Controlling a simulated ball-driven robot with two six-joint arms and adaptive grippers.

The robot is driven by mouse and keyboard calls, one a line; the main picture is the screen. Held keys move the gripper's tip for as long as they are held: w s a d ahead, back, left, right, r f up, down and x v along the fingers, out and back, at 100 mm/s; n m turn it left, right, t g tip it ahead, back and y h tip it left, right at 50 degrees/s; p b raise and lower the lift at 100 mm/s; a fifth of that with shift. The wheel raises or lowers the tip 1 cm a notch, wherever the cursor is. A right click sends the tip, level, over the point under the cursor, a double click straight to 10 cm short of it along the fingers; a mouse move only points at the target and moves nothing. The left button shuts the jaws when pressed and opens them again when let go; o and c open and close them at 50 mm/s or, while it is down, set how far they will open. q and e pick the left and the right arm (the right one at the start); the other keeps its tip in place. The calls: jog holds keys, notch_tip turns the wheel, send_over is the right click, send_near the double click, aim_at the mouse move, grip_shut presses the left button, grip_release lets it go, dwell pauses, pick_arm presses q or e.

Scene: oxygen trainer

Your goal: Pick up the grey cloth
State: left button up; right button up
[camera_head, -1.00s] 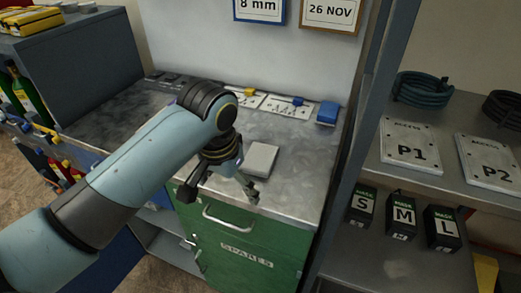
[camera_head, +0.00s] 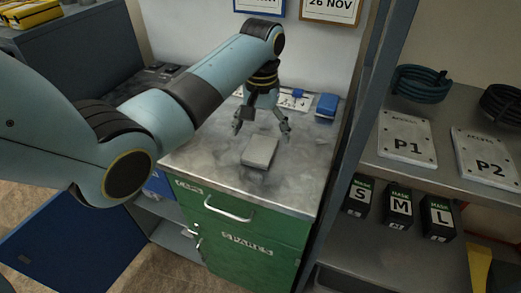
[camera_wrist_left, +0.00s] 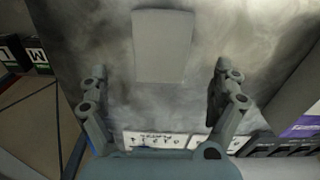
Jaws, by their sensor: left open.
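The grey cloth (camera_head: 260,151) is a flat, folded rectangle lying on the grey metal worktop (camera_head: 210,150). It also shows in the left wrist view (camera_wrist_left: 163,46), at the top middle. My left gripper (camera_head: 262,132) is open and empty, above the worktop on the far side of the cloth. In the wrist view its fingers (camera_wrist_left: 160,80) are spread wider than the cloth, and the cloth lies ahead of the space between them, apart from both fingertips. My right gripper is in neither view.
A blue block (camera_head: 327,104) and white cards (camera_head: 293,99) lie at the back of the worktop. A green cabinet (camera_head: 240,240) stands below. A grey post (camera_head: 357,130) divides it from shelves with plate P1 (camera_head: 405,135) and black mask boxes (camera_head: 399,213). The worktop around the cloth is clear.

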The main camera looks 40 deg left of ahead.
aim_at(260, 148)
pick_arm(q)
notch_tip(260, 148, down, 5)
jog(key=shift+s, duration=0.15)
jog(key=c, duration=1.1)
